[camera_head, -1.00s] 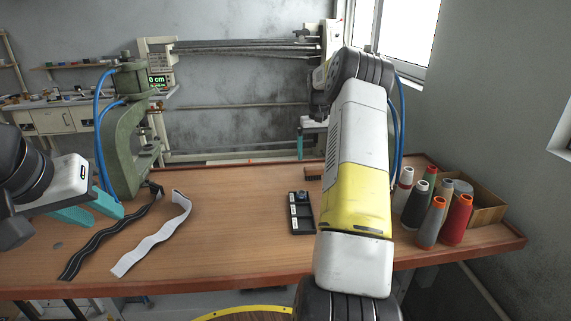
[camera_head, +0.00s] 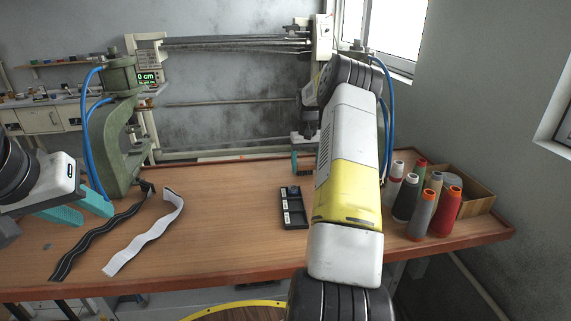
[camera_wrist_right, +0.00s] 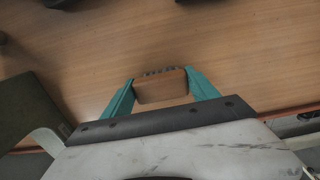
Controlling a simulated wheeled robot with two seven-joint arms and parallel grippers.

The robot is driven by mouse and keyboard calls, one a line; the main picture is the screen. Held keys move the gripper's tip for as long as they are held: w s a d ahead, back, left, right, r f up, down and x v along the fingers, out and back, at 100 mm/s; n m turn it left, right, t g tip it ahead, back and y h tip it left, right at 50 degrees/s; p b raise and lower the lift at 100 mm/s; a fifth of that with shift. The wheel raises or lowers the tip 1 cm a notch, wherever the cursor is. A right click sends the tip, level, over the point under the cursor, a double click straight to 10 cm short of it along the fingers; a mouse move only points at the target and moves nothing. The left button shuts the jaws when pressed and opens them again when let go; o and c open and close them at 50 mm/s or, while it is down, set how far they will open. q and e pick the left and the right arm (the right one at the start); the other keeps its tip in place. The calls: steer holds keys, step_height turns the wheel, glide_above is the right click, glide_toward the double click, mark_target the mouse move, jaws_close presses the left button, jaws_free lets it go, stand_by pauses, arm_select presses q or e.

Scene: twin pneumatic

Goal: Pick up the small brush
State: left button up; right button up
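The small brush (camera_wrist_right: 160,89), a brown wooden block with dark bristles along its far edge, sits between the two teal fingers of my right gripper (camera_wrist_right: 161,76) in the right wrist view. Both fingers meet its ends with no clear gap, so the gripper looks shut on it. Whether the brush is off the tabletop is unclear. In the head view one teal fingertip of that gripper shows at the back of the table; my right arm hides most of the rest. My left gripper (camera_head: 86,213) is open and empty, above the table's left side.
A black compartment tray (camera_head: 292,225) lies left of my right arm. Thread spools (camera_head: 405,198) and a cardboard box (camera_head: 478,190) stand at the right. A green press frame (camera_head: 112,150), a black strip (camera_head: 100,235) and a white strip (camera_head: 150,232) are at the left.

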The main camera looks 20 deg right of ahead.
mark_target(306, 163)
steer(key=c, duration=0.8)
step_height(306, 163, up, 10)
steer(key=shift+r, duration=0.1)
steer(key=shift+c, duration=0.2)
